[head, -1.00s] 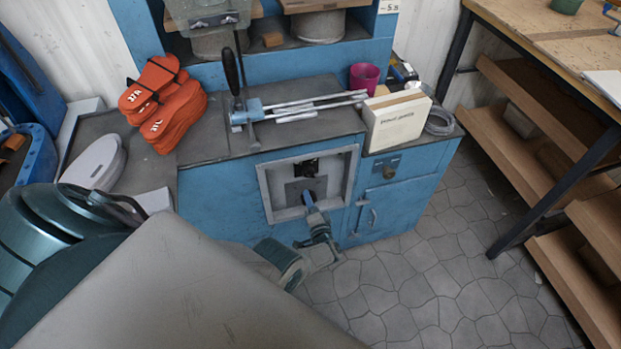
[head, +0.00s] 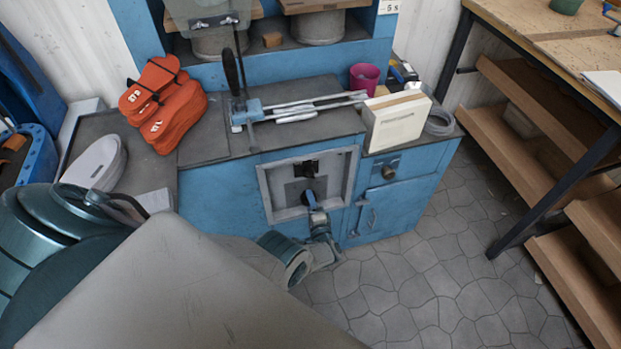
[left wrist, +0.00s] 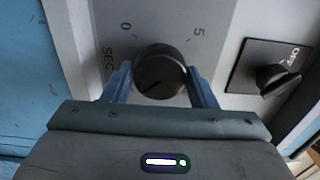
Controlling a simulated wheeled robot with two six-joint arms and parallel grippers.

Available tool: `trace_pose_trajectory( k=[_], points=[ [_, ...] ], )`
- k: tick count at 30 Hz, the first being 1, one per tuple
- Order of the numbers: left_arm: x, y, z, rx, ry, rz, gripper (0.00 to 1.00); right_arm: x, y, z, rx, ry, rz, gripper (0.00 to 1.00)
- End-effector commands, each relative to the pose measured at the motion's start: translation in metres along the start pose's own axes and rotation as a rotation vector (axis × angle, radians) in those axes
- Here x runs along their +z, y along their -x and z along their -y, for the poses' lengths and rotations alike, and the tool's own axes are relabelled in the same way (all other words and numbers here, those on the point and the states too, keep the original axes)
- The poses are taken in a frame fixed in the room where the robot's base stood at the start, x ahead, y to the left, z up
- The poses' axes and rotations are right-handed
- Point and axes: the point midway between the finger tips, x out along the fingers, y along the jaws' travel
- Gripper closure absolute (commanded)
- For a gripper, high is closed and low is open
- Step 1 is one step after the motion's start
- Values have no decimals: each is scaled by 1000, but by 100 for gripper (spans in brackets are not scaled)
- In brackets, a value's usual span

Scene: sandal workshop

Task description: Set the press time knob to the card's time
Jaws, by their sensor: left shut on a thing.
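The press time knob (left wrist: 160,72) is dark and round, on a grey plate marked 0, 5 and SEC in the left wrist view. A faint line shows on its face, but I cannot tell exactly which mark it points at. My left gripper (left wrist: 161,85) is shut on the knob, one finger on each side. In the head view the left gripper (head: 312,200) reaches the framed control panel (head: 351,172) on the blue press front, and its fingers largely hide the knob. A white card (head: 389,6) at the top edge reads about "5 s". My right gripper is not in view.
A black OFF switch (left wrist: 278,78) sits beside the knob plate. Above the panel, the press top holds orange sole shapes (head: 166,105), a black-handled lever (head: 232,75), a white box (head: 397,122) and a magenta cup (head: 364,78). A wooden shelf (head: 520,105) stands right; floor between is clear.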

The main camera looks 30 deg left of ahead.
Motion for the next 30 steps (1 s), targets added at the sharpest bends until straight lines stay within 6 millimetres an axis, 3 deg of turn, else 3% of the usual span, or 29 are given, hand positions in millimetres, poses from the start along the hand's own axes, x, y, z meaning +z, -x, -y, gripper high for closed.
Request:
trace_pose_trajectory(
  k=[2,3,6,17,30],
  points=[
    [1,-1,0,-1,-2,1,70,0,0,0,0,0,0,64],
    [1,-1,0,-1,-2,1,42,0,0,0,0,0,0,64],
    [1,-1,0,-1,-2,1,26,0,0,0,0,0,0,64],
    [0,7,1,1,0,-1,26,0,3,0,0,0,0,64],
    [1,87,1,2,-1,0,26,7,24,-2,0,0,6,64]
  ],
)
